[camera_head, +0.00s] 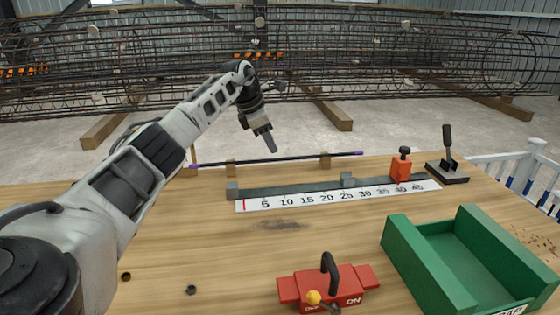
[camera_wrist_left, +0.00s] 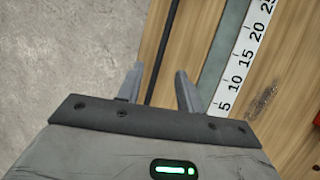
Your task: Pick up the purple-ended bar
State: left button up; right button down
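The purple-ended bar (camera_head: 285,158) is a thin dark rod with purple tips, lying on two small wooden blocks along the table's far edge in the head view. It also shows in the left wrist view (camera_wrist_left: 168,50), running up between the fingers. My left gripper (camera_head: 268,147) is over the bar's middle, pointing down. The left wrist view shows its two fingers (camera_wrist_left: 158,88) apart, one on each side of the bar, with nothing gripped. I cannot tell the exact height of the fingertips above the bar. My right gripper is not in view.
A white ruler strip (camera_head: 340,195) and grey rail lie in front of the bar. An orange clamp (camera_head: 401,168) and a black lever (camera_head: 448,160) stand at right. A green tray (camera_head: 400,250) and red switch box (camera_head: 290,289) are nearer. The rebar cage (camera_head: 400,60) lies behind.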

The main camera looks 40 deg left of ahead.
aim_at(277, 159)
pick_arm(q)
jog(key=x, duration=0.5)
jog(key=shift+w+d, duration=0.1)
jog(key=shift+w, duration=0.05)
grip_shut()
jog(key=shift+r, duration=0.15)
jog(key=shift+r, duration=0.1)
